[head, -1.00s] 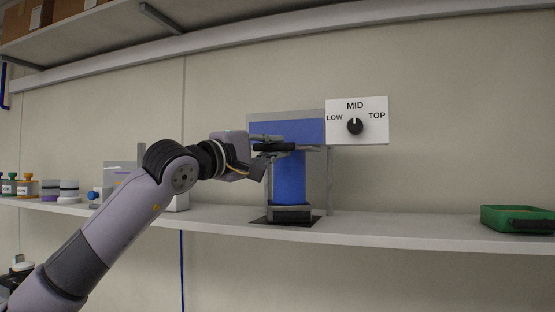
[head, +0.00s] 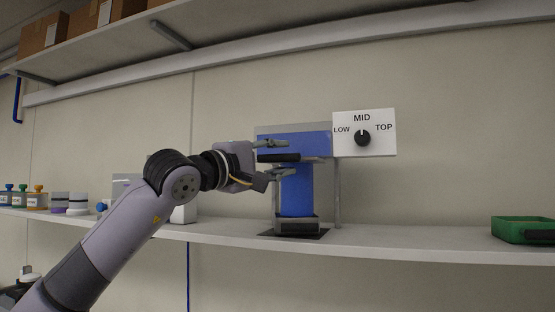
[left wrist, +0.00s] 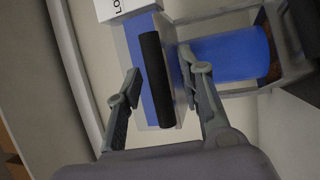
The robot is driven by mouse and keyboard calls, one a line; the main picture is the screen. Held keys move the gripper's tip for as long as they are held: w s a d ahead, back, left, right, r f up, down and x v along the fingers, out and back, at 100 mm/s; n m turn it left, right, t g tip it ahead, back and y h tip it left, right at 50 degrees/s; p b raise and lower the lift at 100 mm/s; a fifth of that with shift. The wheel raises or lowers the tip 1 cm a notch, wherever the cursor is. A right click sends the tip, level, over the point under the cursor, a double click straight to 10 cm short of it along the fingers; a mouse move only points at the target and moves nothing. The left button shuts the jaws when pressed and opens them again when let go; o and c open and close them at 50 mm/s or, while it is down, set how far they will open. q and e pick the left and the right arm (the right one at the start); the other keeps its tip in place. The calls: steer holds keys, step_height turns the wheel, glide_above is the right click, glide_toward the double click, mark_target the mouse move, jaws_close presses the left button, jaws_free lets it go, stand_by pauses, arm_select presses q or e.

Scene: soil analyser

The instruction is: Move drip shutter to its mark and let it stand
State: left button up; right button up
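The drip shutter appears to be the part with the black bar handle (head: 279,157) on the front of the blue analyser (head: 296,190). In the left wrist view the black bar (left wrist: 155,80) runs along a pale plate. My left gripper (head: 274,158) is open, one finger above the bar and one below. In the left wrist view its fingers (left wrist: 162,80) stand on either side of the bar with visible gaps. A white panel (head: 347,147) reads LOW, MID and TOP; its black knob (head: 362,138) points up towards MID. My right gripper is out of view.
The analyser stands on a dark base on a pale shelf (head: 400,240). A green tray (head: 515,229) sits at the right. Small bottles (head: 38,200) and white-lidded jars (head: 77,203) stand at the left. The shelf between analyser and tray is clear.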

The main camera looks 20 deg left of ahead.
arm_select(q)
steer(key=v, duration=1.2)
